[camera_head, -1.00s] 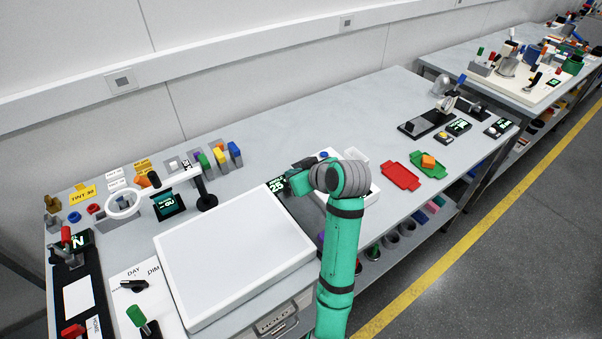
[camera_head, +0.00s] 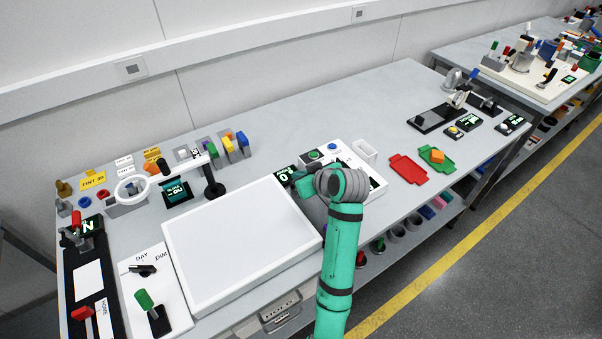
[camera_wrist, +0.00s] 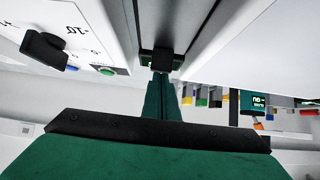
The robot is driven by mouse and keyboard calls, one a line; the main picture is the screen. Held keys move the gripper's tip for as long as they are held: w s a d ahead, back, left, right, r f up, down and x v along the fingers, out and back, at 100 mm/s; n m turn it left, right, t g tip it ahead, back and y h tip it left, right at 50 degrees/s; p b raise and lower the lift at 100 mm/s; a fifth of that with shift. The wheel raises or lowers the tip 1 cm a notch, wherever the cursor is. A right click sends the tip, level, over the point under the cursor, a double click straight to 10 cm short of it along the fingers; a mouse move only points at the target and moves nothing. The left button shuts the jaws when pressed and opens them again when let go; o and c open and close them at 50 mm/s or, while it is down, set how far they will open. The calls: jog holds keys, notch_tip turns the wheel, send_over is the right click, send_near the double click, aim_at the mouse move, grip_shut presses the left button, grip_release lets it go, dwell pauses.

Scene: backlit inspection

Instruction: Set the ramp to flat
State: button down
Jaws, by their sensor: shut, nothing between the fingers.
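No part I can see is marked as the ramp. A white control box (camera_head: 365,172) stands right of the large white panel (camera_head: 240,243). It bears a green button (camera_head: 314,155), a blue button (camera_head: 332,146) and, in the wrist view, a black knob (camera_wrist: 45,50) beside printed scale numbers. A small black display (camera_head: 285,175) at the panel's back right corner seems to read 0. My gripper (camera_wrist: 163,85) is shut and empty, its tips at a black block (camera_wrist: 161,57) in the gap between box and panel; contact cannot be told. My wrist hides part of the box in the head view.
A red tray (camera_head: 408,170) and a green tray (camera_head: 438,159) lie to the right. A board with a green-handled lever (camera_head: 144,300) is at front left. The back middle of the bench is clear.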

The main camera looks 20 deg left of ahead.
jog(key=shift+s+f, duration=0.1)
jog(key=shift+f, duration=0.1)
jog(key=s+d+r, duration=0.2)
jog(key=r, duration=0.3)
jog(key=s+d+r, duration=0.2)
jog(key=d+r, duration=0.1)
jog(key=r, duration=0.3)
jog(key=shift+d+r, duration=0.25)
jog(key=shift+d, duration=0.1)
